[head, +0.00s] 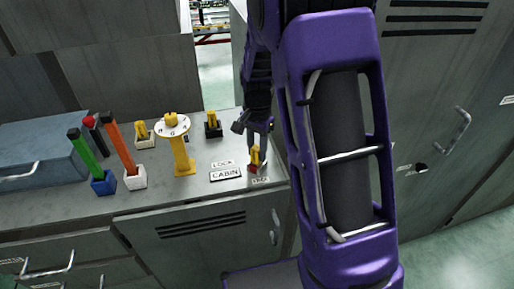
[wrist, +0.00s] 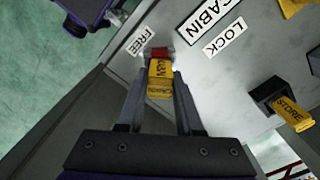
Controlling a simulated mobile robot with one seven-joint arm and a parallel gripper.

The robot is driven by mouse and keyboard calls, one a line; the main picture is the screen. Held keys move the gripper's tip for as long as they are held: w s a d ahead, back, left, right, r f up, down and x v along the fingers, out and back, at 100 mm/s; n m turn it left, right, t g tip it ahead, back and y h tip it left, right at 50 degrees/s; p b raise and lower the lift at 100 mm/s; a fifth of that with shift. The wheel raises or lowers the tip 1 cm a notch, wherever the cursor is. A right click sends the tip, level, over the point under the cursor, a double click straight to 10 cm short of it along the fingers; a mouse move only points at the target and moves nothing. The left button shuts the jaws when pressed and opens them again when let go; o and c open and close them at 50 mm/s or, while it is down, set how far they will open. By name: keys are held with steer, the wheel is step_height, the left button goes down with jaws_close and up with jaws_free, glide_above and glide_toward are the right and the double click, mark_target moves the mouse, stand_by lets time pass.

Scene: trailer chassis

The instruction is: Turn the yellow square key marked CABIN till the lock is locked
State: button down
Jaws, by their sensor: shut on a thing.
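The yellow square key (head: 255,154) stands upright near the right front corner of the counter, with a red part at its foot. In the wrist view the key (wrist: 160,82), its lettering hard to read, sits between my fingers, the red part (wrist: 159,53) just beyond. My gripper (wrist: 160,88) is shut on it from above; my gripper (head: 256,147) also shows in the head view. A CABIN plate (head: 225,175) lies to its left. A LOCK label (wrist: 224,37) and a FREE label (wrist: 141,41) flank the red part, which is closer to FREE.
A yellow key marked STORE (wrist: 289,112) stands in a black base. A yellow post with a white dial (head: 172,125), another yellow key (head: 142,131), an orange stick (head: 118,145) and a green stick (head: 88,153) stand left. A blue-grey box (head: 40,155) is far left. Cabinet doors are below.

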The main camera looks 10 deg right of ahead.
steer(key=c, duration=0.5)
jaws_free()
steer(key=shift+r, duration=0.1)
step_height(320, 180, up, 12)
